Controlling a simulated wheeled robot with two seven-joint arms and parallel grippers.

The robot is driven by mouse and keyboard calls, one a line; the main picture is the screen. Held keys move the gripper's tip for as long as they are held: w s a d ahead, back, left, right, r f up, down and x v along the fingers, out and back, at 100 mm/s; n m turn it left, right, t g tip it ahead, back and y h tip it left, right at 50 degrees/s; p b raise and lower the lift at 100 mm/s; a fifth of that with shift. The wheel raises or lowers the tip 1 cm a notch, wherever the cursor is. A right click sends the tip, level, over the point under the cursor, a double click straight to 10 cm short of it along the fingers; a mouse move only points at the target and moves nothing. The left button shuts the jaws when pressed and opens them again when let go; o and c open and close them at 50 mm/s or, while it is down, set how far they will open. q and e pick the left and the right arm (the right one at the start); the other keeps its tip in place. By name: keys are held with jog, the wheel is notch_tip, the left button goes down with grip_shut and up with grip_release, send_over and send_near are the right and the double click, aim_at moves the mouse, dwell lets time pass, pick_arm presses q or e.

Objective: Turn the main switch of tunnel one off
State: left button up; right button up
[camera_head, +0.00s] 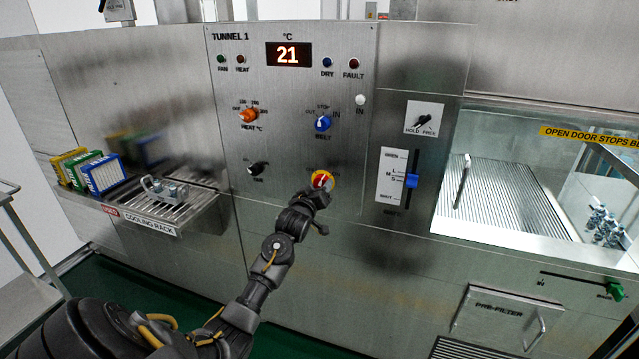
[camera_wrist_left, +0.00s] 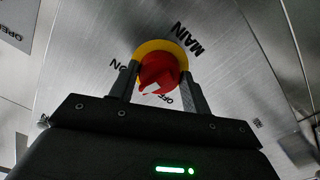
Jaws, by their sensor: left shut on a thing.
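The main switch (camera_head: 322,180) is a red knob on a yellow round plate, low on the steel TUNNEL 1 panel (camera_head: 290,130). In the left wrist view the red knob (camera_wrist_left: 158,72) sits between my two fingers, with MAIN, ON and part of OFF lettered around it. My right gripper is not in view.
A cooling rack (camera_head: 190,205) juts out at left. A blue slider (camera_head: 412,181) is at right.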

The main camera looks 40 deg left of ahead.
pick_arm(q)
jog(key=n+p, duration=0.1)
jog(key=n, duration=0.1)
jog(key=shift+r+n+p, duration=0.2)
jog(key=shift+n+p, duration=0.15)
jog(key=shift+n, duration=0.05)
jog(key=n+p, duration=0.2)
jog(key=n, duration=0.1)
jog(key=shift+n, duration=0.3)
jog(key=n+p, duration=0.1)
jog(key=n, duration=0.2)
jog(key=shift+n+p, duration=0.75)
jog(key=shift+n, duration=0.55)
jog(key=o, duration=0.9)
jog(key=shift+o, duration=0.2)
jog(key=shift+d, duration=0.1)
